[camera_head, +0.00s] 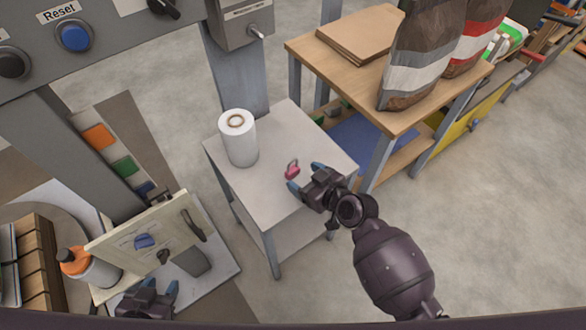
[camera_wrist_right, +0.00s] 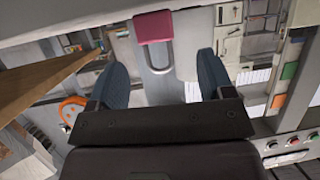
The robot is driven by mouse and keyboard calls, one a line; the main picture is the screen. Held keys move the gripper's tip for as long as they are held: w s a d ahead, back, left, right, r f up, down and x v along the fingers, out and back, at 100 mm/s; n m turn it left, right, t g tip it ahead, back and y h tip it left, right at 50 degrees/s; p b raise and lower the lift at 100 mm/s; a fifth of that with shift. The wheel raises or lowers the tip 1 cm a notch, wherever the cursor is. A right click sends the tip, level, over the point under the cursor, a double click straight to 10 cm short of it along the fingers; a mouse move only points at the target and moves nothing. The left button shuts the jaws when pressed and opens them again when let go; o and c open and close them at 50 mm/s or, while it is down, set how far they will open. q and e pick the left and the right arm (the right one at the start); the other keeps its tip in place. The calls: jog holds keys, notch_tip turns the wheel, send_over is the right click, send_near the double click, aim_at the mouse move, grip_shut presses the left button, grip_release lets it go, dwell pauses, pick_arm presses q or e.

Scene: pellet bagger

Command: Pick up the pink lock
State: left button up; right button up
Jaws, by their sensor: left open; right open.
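The pink lock (camera_head: 292,170) is on the top of a small grey side table (camera_head: 275,135), right of a white roll. My right gripper (camera_head: 306,178) is open, with its blue fingertips close to the lock on its right side. In the right wrist view the lock's pink body (camera_wrist_right: 153,27) shows at the top with its grey shackle toward me. It lies ahead of and between the open fingers (camera_wrist_right: 163,80), which hold nothing. My left gripper (camera_head: 150,290) is open at the bottom left, below a cream panel, and partly cut off by the frame's lower edge.
The white roll (camera_head: 239,140) stands on the side table left of the lock. A wooden table (camera_head: 350,75) with brown bags (camera_head: 420,55) is at the upper right. Open floor lies at lower right.

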aim_at(293, 169)
jog(key=shift+w+a+f, duration=0.25)
jog(key=shift+w+a, duration=0.05)
jog(key=shift+w, duration=0.05)
jog(key=x, duration=0.2)
jog(key=b+x, duration=0.1)
jog(key=x, duration=0.1)
jog(key=shift+w+d+f, duration=0.1)
jog(key=shift+d+f, duration=0.05)
jog(key=shift+f, duration=0.1)
jog(key=shift+w+a, duration=0.25)
pick_arm(q)
jog(key=shift+w+d+f, duration=0.15)
jog(key=shift+f, duration=0.35)
